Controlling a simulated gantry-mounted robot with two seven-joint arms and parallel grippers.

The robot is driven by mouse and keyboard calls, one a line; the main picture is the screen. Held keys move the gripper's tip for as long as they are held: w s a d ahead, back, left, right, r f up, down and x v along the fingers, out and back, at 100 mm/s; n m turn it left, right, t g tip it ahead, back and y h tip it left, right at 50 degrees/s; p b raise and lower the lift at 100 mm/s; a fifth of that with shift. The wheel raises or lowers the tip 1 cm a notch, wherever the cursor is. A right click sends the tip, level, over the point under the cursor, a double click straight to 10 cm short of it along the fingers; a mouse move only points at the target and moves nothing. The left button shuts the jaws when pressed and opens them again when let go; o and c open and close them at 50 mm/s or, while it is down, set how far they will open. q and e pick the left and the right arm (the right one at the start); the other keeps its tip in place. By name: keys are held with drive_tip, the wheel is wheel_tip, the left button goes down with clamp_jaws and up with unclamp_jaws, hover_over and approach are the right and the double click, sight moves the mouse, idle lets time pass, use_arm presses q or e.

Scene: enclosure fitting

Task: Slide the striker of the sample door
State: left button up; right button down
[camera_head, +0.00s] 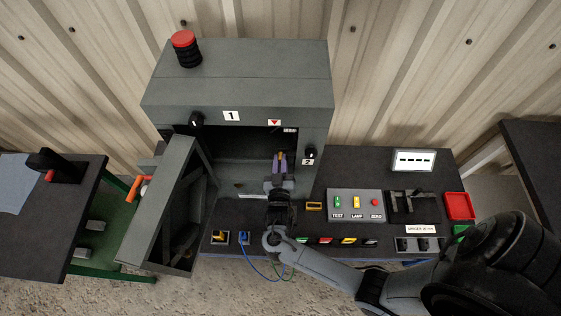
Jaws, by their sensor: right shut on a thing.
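The grey sample door (160,210) stands swung open on the left side of the grey enclosure (240,85). An orange handle (139,190) is on its outer side. My right gripper (280,163) reaches into the open front of the enclosure, fingers pointing away from me. It is shut on a small yellow-orange piece (281,156), mostly hidden between the purplish fingers. I cannot tell for sure whether this piece is the striker. My left gripper is not in view.
A red mushroom button (183,38) tops the enclosure. A panel (355,205) with TEST, LAMP and ZERO buttons and a red tray (459,206) lie to the right. A side table (35,230) stands at the left. My right arm crosses the front of the bench.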

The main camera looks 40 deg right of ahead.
drive_tip(key=shift+w+a+b, duration=0.3)
drive_tip(key=shift+w+a, duration=0.3)
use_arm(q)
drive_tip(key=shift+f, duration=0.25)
use_arm(e)
drive_tip(key=c, duration=1.1)
unclamp_jaws()
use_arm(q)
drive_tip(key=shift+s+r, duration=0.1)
